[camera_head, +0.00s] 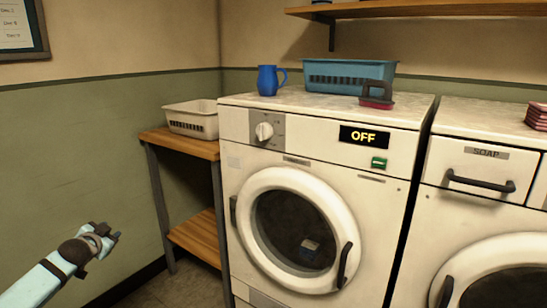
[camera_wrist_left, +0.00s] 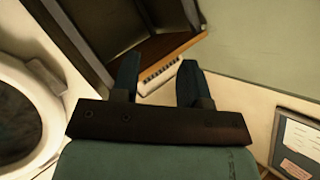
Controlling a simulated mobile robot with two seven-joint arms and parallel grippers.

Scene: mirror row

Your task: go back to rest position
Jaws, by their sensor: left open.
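My left gripper (camera_head: 108,233) is at the lower left of the head view, in front of the green wall. It is well to the left of the washing machine and apart from everything. In the left wrist view its two dark fingers (camera_wrist_left: 158,75) stand apart, with nothing held between them. My right gripper shows in neither view.
A white washing machine (camera_head: 235,180) has a closed round door, a dial and an OFF display. On it are a blue mug (camera_head: 267,81), a blue basket (camera_head: 345,72) and a dark red-based brush-like object (camera_head: 377,96). A wooden side table (camera_head: 185,146) holds a white basket (camera_head: 190,118).

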